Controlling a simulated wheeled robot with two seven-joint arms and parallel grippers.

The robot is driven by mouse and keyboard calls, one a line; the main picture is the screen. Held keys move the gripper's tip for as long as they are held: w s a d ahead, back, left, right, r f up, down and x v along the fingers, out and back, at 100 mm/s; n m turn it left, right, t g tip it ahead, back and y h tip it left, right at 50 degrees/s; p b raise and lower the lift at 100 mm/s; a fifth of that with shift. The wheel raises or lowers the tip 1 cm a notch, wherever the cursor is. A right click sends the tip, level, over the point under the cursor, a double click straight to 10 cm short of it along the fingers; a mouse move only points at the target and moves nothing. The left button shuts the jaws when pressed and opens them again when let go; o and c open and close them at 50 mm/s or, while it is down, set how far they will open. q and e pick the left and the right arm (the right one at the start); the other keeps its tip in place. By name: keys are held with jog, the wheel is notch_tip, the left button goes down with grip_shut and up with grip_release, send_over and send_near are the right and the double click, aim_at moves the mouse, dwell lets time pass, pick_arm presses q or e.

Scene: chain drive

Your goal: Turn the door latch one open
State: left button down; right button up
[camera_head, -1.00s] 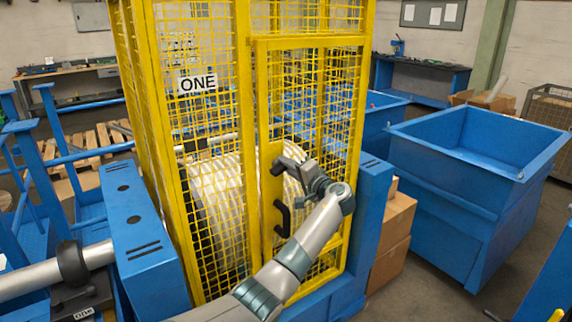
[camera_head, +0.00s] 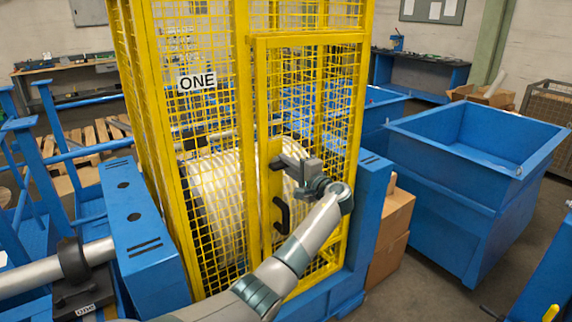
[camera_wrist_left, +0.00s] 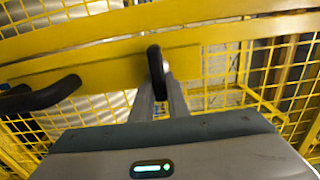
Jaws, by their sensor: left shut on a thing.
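The yellow mesh door (camera_head: 305,41) of the guard marked ONE (camera_head: 197,81) stands in its frame and looks closed. My left gripper (camera_head: 277,164) is at the door's left edge, above the black pull handle (camera_head: 281,216). In the left wrist view, the black latch lever (camera_wrist_left: 156,68) sits at the fingertips of my left gripper (camera_wrist_left: 160,92), which is shut on it. The lever points along the fingers in that view. The pull handle (camera_wrist_left: 42,95) shows at the left there. In the head view the gripper mostly hides the latch. My right gripper is not in view.
Behind the mesh is a large pale ribbed drum (camera_head: 218,190). A blue post (camera_head: 372,205) and cardboard boxes (camera_head: 390,230) stand just right of the door. A big blue bin (camera_head: 450,190) is farther right. A blue machine frame (camera_head: 145,240) is at the left.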

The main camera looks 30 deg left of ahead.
pick_arm(q)
jog(key=c, duration=1.7)
grip_release()
jog(key=shift+d, duration=0.1)
jog(key=shift+s+d+f, duration=0.15)
jog(key=shift+d, duration=0.3)
jog(key=b+v, duration=0.6)
jog(key=v, duration=1)
jog(key=shift+d, duration=0.15)
